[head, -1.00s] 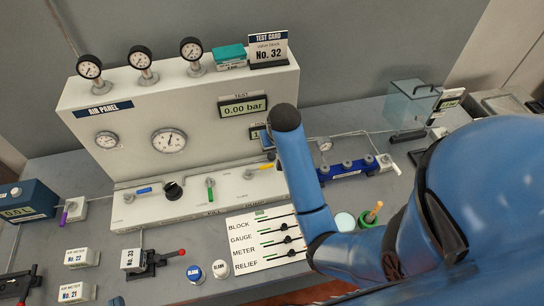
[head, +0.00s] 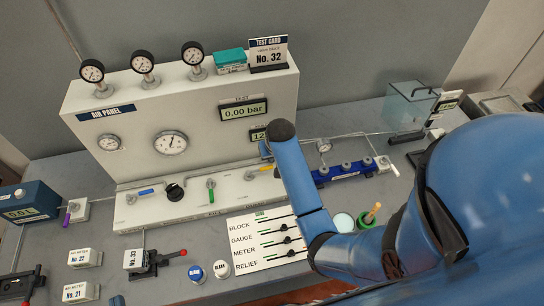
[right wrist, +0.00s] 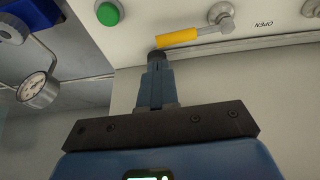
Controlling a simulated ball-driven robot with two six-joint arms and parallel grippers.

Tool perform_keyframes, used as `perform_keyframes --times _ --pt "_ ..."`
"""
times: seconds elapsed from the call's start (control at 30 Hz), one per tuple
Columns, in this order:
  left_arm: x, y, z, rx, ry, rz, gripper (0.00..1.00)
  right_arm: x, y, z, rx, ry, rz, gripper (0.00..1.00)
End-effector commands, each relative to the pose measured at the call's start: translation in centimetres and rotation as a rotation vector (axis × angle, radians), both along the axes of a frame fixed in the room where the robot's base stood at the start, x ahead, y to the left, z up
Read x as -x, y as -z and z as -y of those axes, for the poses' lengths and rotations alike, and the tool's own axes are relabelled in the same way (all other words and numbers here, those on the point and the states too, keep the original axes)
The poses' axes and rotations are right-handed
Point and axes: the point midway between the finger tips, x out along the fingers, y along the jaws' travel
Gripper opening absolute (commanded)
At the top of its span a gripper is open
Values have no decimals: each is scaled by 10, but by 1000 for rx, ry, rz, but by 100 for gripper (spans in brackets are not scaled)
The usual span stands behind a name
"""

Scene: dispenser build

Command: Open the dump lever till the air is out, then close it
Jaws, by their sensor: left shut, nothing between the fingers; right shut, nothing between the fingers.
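The lever with a yellow grip (head: 264,169) sits at the right end of the panel's sloping lower ledge. In the right wrist view the yellow grip (right wrist: 177,38) lies nearly level, left of its metal pivot; "OPEN" is printed to the pivot's right. My right gripper (right wrist: 156,60) is shut and empty, its tip at the grip's free end; I cannot tell whether they touch. A small dark tip of my left gripper (head: 118,301) shows at the bottom edge. The test display (head: 243,110) reads 0.00 bar.
A blue lever (head: 146,192), a black knob (head: 174,191) and a green lever (head: 211,189) share the ledge. A green button (right wrist: 109,14) is left of the yellow grip. A blue manifold (head: 347,172) stands right of my right arm. A lettered card (head: 262,243) lies in front.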

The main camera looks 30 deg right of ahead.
Motion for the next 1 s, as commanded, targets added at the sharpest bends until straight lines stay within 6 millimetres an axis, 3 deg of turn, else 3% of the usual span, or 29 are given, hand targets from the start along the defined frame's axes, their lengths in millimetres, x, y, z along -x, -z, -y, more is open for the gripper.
perform_keyframes --times 0.3,0.8,1.0 --pt "0 -7 0 0 0 0 0 -10 27 2 0 0 -1 0" --pt "0 -7 0 0 0 0 0 -12 31 2 0 1 1 0" --pt "0 3 0 0 0 0 0 -24 33 -6 0 10 2 0"
